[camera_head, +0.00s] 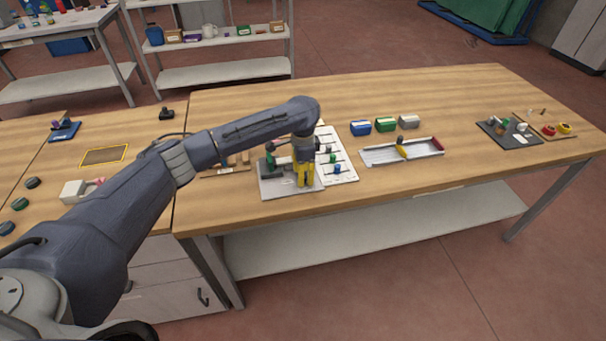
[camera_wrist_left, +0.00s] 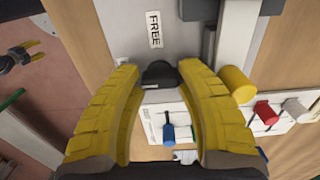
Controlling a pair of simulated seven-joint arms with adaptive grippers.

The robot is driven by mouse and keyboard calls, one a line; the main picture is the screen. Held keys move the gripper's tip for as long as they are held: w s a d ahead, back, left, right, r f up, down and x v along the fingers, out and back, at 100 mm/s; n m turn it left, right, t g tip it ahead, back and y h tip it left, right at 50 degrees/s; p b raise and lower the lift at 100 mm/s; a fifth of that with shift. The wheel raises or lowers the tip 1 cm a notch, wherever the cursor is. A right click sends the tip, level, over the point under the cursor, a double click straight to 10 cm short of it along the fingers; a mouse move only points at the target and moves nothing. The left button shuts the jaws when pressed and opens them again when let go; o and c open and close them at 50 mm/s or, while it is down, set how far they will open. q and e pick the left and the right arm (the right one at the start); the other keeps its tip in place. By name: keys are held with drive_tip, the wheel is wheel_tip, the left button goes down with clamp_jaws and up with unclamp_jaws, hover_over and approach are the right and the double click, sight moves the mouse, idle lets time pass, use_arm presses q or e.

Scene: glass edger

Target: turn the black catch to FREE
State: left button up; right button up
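The black catch (camera_wrist_left: 160,73) shows in the left wrist view between my two yellow fingertips, just below a white label reading FREE (camera_wrist_left: 154,30). My left gripper (camera_wrist_left: 160,72) has its fingers apart, one on each side of the catch. I cannot tell whether they touch it. In the head view my left gripper (camera_head: 304,178) points down over a grey plate fixture (camera_head: 275,188) at the front of the table. The catch is hidden there by the gripper and arm.
A white board (camera_head: 345,174) with small coloured pegs lies just right of the fixture. A yellow cylinder (camera_wrist_left: 235,85) is close to the right finger. A white tray (camera_head: 380,154) and blue, green and grey boxes stand further right. The front right of the table is clear.

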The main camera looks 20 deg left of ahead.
use_arm(q)
clamp_jaws()
drive_tip(key=shift+m, duration=0.3)
drive_tip(key=m, duration=0.3)
drive_tip(key=shift+m, duration=0.4)
drive_tip(key=m, duration=0.4)
drive_tip(key=shift+m, duration=0.3)
drive_tip(key=m, duration=0.4)
drive_tip(key=shift+m, duration=2.4)
